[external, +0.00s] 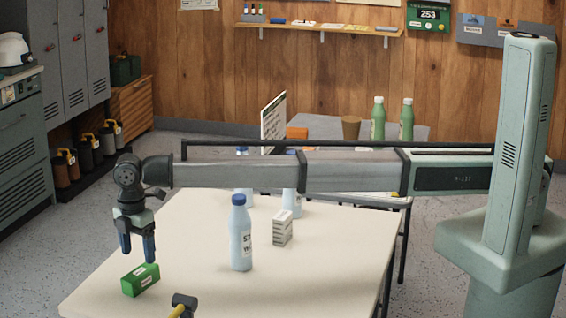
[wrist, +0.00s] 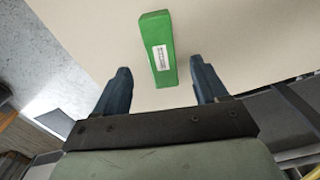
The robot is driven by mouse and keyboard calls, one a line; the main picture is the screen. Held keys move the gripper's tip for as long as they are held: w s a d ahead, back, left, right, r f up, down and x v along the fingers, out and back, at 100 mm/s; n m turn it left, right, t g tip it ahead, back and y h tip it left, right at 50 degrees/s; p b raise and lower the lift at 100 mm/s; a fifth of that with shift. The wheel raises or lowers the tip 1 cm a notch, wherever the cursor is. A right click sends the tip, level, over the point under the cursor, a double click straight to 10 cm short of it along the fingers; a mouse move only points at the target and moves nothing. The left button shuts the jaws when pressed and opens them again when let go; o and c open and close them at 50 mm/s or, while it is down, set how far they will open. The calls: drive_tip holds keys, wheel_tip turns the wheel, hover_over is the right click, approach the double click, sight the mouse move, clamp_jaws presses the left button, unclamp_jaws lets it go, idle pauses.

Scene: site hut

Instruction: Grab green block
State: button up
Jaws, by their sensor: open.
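The green block (external: 140,279) lies on the white table (external: 325,240) near its front left corner. It has a small white label with dark marks. My gripper (external: 137,257) is open and points down, with its blue fingertips close above and beside the block in the external view. In the wrist view the green block (wrist: 158,48) shows ahead of the gap between the two fingers of my gripper (wrist: 160,75). Nothing is between the fingertips. I cannot tell whether a finger touches the block.
A blue-white bottle (external: 240,235) and a small white box (external: 282,228) stand right of the block. More bottles stand behind, partly hidden by my arm. A hammer (external: 183,306) with a yellow handle is at the front edge.

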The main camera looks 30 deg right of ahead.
sight(140, 272)
drive_tip(key=shift+s+a+f, duration=0.1)
drive_tip(key=shift+f, duration=1.7)
drive_tip(key=shift+s+a+f, duration=0.1)
drive_tip(key=shift+f, duration=1.65)
drive_tip(key=shift+c, duration=0.3)
drive_tip(key=c, duration=1.1)
